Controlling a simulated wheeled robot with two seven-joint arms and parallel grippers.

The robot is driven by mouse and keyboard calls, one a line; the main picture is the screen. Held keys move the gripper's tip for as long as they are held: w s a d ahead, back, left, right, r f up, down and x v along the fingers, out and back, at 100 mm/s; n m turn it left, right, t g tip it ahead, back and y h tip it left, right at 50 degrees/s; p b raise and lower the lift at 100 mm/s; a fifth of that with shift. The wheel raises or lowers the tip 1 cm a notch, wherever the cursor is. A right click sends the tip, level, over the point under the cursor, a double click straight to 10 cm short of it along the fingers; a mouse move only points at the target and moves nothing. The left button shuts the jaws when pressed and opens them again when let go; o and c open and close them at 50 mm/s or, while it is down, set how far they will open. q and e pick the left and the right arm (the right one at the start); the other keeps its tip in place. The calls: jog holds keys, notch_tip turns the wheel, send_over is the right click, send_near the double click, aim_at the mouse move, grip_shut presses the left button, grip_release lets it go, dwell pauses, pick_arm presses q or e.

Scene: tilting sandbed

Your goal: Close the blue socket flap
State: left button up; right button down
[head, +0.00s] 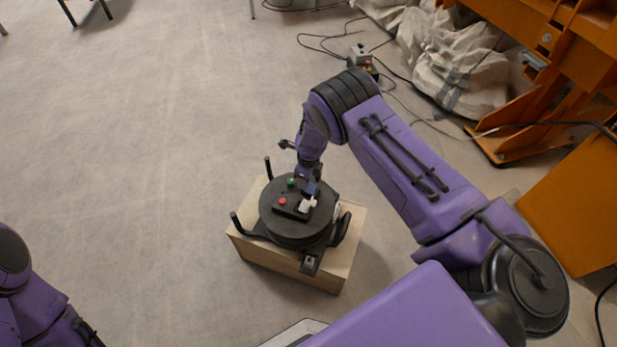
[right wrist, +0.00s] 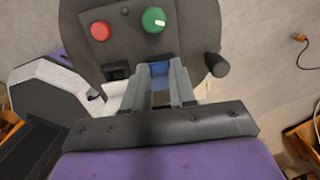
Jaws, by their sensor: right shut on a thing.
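The blue socket flap (head: 313,187) is on top of a round black device (head: 290,222). In the right wrist view the blue flap (right wrist: 160,69) shows between the fingertips. My right gripper (right wrist: 160,80) is shut on it, and the fingers hide much of it. In the head view my right gripper (head: 308,174) comes down from the far side of the device. Whether the flap is tilted or flat I cannot tell. My left arm shows only in part at the lower left of the head view; its gripper is out of the picture.
A red button (head: 282,202) and a green knob (head: 291,182) sit on the device next to a white part (head: 307,205). The device stands on a wooden box (head: 346,225). Cables and white sacks (head: 455,62) lie at the back right by an orange frame (head: 545,100). The floor at left is clear.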

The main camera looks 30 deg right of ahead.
jog(key=shift+w+a+f+g+h+b, duration=0.3)
jog(key=shift+f+g+h+b, duration=0.35)
jog(key=shift+b, duration=0.45)
jog(key=shift+r+g+b, duration=0.1)
jog(key=shift+g+b, duration=0.35)
jog(key=shift+b, duration=0.1)
jog(key=c, duration=0.9)
grip_release()
jog(key=r, duration=0.7)
jog(key=w+r, duration=0.1)
jog(key=r, duration=0.2)
jog(key=shift+a+r+p, duration=0.2)
jog(key=shift+a+p, duration=0.15)
jog(key=shift+a, duration=0.05)
